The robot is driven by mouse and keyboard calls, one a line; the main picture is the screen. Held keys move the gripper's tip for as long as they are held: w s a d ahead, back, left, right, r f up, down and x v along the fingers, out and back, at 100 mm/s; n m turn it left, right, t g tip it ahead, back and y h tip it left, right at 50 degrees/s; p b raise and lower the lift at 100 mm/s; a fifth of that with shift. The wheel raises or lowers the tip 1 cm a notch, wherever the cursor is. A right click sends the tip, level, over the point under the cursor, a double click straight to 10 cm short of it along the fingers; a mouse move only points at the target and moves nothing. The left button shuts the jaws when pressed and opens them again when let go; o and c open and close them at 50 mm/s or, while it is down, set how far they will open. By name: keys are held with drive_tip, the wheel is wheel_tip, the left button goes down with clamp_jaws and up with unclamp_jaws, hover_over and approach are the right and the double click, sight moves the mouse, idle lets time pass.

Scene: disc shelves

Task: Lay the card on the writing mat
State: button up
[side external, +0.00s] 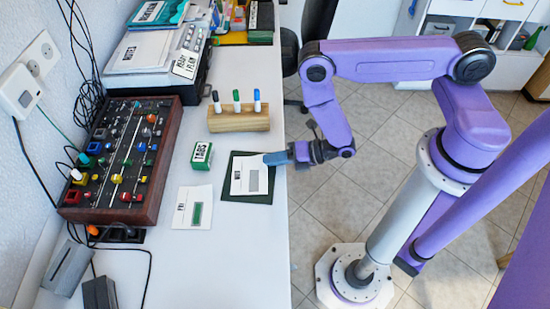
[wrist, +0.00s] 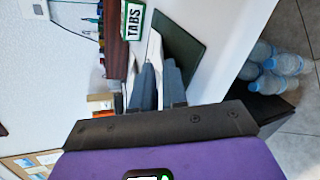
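The white card (side external: 245,179), with printed text and a grey-green block, shows over the dark green writing mat (side external: 232,196). It overlaps most of the mat, whose dark border shows around it. Whether the card rests flat or is held slightly above is unclear. My gripper (side external: 272,158) is at the card's upper right edge, its blue-grey fingers reaching in from the right. In the wrist view the fingers (wrist: 160,80) stand side by side with a white strip between them, and the mat (wrist: 181,45) lies beyond.
A green TABS box (side external: 201,156) stands left of the mat. Another white card (side external: 193,207) lies nearer the front. A wooden block (side external: 239,120) with several markers stands behind. A knob panel (side external: 125,155) is farther left. The table's right edge runs close to the mat.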

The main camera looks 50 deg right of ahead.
drive_tip(key=shift+d+f, duration=0.15)
drive_tip(key=shift+d, duration=0.1)
drive_tip(key=shift+r, duration=0.6)
drive_tip(key=v, duration=0.7)
drive_tip(key=s+a+r+m+g+h, duration=0.1)
drive_tip(key=a+r+m+g+h, duration=0.2)
drive_tip(key=a+r+m+g, duration=0.55)
drive_tip(key=s+d+r+m+g+h, duration=0.1)
drive_tip(key=s+d+r+m+h, duration=0.1)
drive_tip(key=s+d+r+m, duration=0.3)
drive_tip(key=s+d+r+m+h, duration=0.3)
drive_tip(key=s+d+r, duration=0.4)
drive_tip(key=r, duration=0.7)
drive_tip(key=s+m, duration=0.1)
drive_tip(key=s, duration=0.1)
drive_tip(key=shift+s+d+m+g+h, duration=0.3)
drive_tip(key=shift+s+m+g, duration=0.05)
drive_tip(key=shift+s, duration=0.05)
